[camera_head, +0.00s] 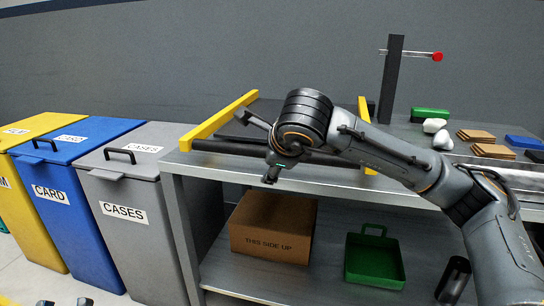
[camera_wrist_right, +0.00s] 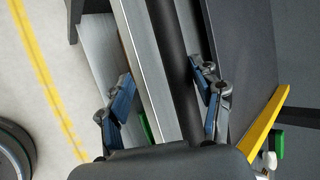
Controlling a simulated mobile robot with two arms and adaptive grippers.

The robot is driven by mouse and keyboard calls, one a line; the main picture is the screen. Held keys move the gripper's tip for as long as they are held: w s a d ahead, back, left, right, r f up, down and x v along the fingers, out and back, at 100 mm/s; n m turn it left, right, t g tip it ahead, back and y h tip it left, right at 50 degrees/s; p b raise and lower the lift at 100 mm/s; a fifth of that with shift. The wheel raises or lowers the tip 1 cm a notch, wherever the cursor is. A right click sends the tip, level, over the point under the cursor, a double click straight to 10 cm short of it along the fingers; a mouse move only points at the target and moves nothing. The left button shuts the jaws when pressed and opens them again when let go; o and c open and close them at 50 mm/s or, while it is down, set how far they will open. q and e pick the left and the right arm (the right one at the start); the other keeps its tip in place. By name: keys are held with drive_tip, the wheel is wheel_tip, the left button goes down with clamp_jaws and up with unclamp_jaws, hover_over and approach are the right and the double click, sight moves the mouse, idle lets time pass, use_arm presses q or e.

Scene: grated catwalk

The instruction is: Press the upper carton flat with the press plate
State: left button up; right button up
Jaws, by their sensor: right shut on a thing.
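The press plate (camera_head: 245,126) is a dark sheet between yellow side bars on the bench, with a black bar (camera_head: 215,147) along its front. My right gripper (camera_head: 272,172) is at this bar, partly hidden by its own wrist. In the right wrist view its blue-padded fingers (camera_wrist_right: 166,103) stand either side of the black bar (camera_wrist_right: 174,65). A brown carton (camera_head: 272,228) marked THIS SIDE UP stands on the lower shelf, unflattened. I see no carton at the plate; my arm and the plate hide that area. My left gripper (camera_head: 65,302) shows only two separated tips at the bottom left edge.
Yellow (camera_head: 30,195), blue (camera_head: 75,205) and grey (camera_head: 130,230) lidded bins stand left of the bench. A green tray (camera_head: 375,262) sits on the lower shelf. Flat brown pieces (camera_head: 490,151), white lumps (camera_head: 433,126) and a post (camera_head: 391,75) with a red-tipped lever occupy the bench's right.

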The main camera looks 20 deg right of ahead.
drive_tip(key=shift+s+f, duration=0.1)
drive_tip(key=shift+f, duration=0.3)
drive_tip(key=v, duration=1.2)
drive_tip(key=shift+r, duration=0.35)
